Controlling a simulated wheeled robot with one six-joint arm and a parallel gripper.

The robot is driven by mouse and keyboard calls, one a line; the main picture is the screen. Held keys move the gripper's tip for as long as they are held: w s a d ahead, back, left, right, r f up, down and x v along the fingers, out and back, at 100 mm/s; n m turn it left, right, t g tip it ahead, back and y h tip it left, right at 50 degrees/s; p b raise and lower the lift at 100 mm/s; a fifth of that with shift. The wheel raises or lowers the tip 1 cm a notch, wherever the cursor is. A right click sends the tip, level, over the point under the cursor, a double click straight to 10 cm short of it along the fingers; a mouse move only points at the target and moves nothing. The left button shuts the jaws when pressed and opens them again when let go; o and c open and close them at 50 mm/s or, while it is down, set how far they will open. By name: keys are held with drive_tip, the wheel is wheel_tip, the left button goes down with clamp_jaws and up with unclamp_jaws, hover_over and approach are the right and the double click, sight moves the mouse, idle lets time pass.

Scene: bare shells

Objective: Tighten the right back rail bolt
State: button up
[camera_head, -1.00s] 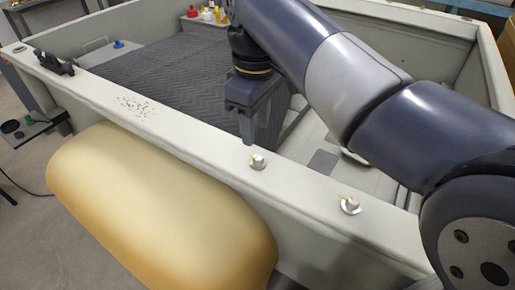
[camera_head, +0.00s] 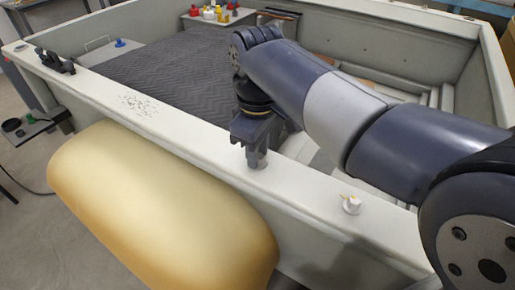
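The pale back rail (camera_head: 310,188) runs diagonally across the view. One bolt (camera_head: 351,204), white with a yellow mark, stands bare on the rail at the right. My gripper (camera_head: 257,162) points down onto the rail to the left of it, over the place of the other bolt. Its fingertips are low, at or very near the rail top. That other bolt is hidden by the fingers. The fingers look close together, but whether they grip the bolt does not show.
A tan rounded shell (camera_head: 160,215) lies against the near side of the rail. Inside the pale shell is a dark ribbed mat (camera_head: 165,75). Small coloured things (camera_head: 212,13) stand at the back. A black fitting (camera_head: 55,62) sits on the rail at far left.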

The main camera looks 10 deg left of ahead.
clamp_jaws()
drive_tip(key=m+p, duration=0.2)
drive_tip(key=m, duration=0.1)
drive_tip(key=shift+r, duration=0.15)
drive_tip(key=m+p, duration=0.2)
drive_tip(key=m, duration=0.3)
drive_tip(key=shift+w+d+m, duration=0.1)
drive_tip(key=shift+w+m, duration=0.05)
drive_tip(key=shift+m, duration=0.15)
drive_tip(key=m+p, duration=0.2)
drive_tip(key=m, duration=0.3)
drive_tip(key=m+p, duration=0.1)
drive_tip(key=m, duration=0.4)
drive_tip(key=shift+d, duration=0.15)
drive_tip(key=shift+m, duration=0.4)
